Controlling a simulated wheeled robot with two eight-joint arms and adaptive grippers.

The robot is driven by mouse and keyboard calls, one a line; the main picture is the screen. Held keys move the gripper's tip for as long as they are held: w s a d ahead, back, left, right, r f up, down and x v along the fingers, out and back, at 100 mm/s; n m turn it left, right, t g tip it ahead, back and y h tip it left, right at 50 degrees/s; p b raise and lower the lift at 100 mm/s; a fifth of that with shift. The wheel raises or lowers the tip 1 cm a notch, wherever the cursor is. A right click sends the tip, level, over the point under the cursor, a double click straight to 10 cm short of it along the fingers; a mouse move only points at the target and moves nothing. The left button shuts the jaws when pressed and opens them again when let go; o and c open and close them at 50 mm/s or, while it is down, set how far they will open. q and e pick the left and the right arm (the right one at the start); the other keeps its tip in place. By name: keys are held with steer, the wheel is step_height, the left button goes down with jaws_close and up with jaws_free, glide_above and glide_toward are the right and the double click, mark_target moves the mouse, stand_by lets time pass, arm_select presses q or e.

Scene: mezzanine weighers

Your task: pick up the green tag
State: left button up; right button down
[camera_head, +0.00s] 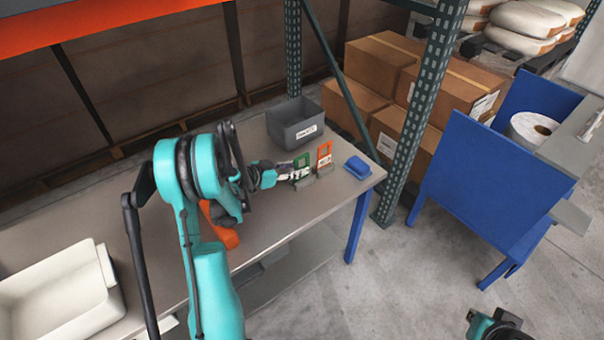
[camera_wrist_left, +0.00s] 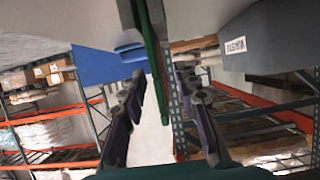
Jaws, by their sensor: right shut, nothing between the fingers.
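The green tag (camera_head: 303,161) stands upright in a small grey holder on the bench. An orange tag (camera_head: 325,153) stands beside it on the right. My left gripper (camera_head: 286,173) is at the green tag, coming from the left. In the left wrist view the green tag (camera_wrist_left: 152,60) appears edge-on. The left fingers (camera_wrist_left: 160,85) are spread apart there, with the tag's edge between them in the picture; contact is not visible. My right gripper (camera_head: 490,325) is at the bottom edge of the head view, cut off, over the floor and away from the bench, shut and empty.
A grey labelled bin (camera_head: 294,126) stands behind the tags, and a blue block (camera_head: 357,167) lies to their right. A white tub (camera_head: 62,300) is at the bench's left. A rack post (camera_head: 414,120) stands past the right end.

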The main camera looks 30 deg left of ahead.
mark_target(302, 167)
arm_select(q)
steer(key=b+x, duration=0.1)
steer(key=x, duration=0.2)
steer(key=shift+w+d+f, duration=0.1)
steer(key=shift+d+f, duration=0.05)
steer(key=shift+d, duration=0.15)
jaws_close()
steer(key=shift+r, duration=0.25)
